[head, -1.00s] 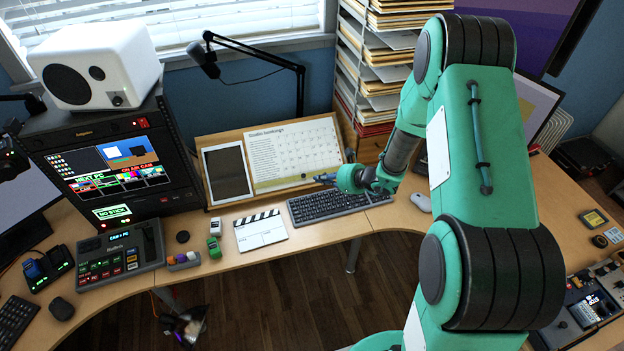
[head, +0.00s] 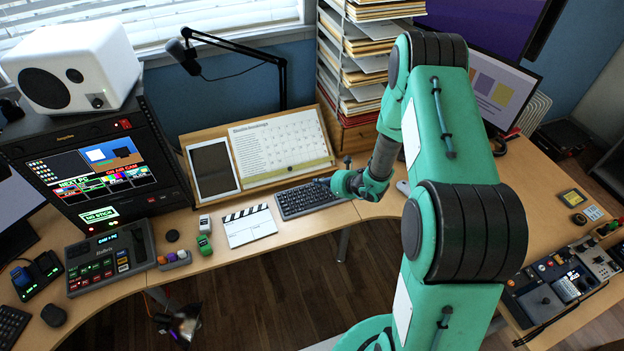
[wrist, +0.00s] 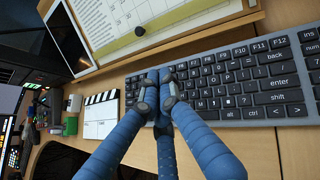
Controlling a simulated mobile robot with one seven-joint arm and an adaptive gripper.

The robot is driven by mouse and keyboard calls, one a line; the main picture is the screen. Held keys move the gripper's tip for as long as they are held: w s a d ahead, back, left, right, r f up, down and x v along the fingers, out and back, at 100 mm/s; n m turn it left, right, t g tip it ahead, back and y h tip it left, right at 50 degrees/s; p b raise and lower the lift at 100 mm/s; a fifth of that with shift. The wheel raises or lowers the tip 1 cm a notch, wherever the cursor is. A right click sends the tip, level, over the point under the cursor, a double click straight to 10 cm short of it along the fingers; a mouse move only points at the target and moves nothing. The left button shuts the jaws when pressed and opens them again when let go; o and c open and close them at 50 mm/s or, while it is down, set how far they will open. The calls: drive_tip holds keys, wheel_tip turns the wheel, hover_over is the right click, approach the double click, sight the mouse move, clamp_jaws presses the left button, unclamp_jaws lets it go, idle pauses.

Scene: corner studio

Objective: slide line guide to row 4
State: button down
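A printed sheet (head: 275,140) rests on a tilted wooden copy stand (head: 196,137), with a row-ruled chart on it. The line guide (head: 293,172) is a pale yellow-green strip lying across the sheet's lower part. In the wrist view the guide (wrist: 185,22) runs along the top, with a small dark knob (wrist: 140,31) on it. My gripper (head: 322,182) is in front of the stand's lower right, above the keyboard. In the wrist view its blue fingers (wrist: 160,90) are drawn together over the keyboard, apart from the guide, with nothing seen between them. Row numbers are not readable.
The keyboard (head: 305,199) lies just below the stand. A paper rack (head: 345,75) stands behind right. A microphone arm (head: 240,45) hangs behind the stand.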

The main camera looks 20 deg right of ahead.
sight(289, 169)
drive_tip(key=x, duration=0.9)
drive_tip(key=shift+f+b, duration=0.15)
drive_tip(key=shift+b, duration=0.25)
drive_tip(key=w, duration=0.1)
drive_tip(key=w+a, duration=0.1)
drive_tip(key=shift+w+a+r, duration=0.2)
drive_tip(key=shift+w+r, duration=0.1)
drive_tip(key=shift+r, duration=0.05)
drive_tip(key=shift+w+a+r, duration=0.2)
drive_tip(key=shift+w+a, duration=0.1)
drive_tip(key=shift+w, duration=0.25)
drive_tip(key=w+r, duration=0.4)
drive_tip(key=w, duration=0.1)
drive_tip(key=shift+w+r+b, duration=0.2)
drive_tip(key=shift+w+b, duration=0.1)
drive_tip(key=shift+b, duration=0.05)
drive_tip(key=shift+s+d+f, duration=0.1)
drive_tip(key=shift+s, duration=0.05)
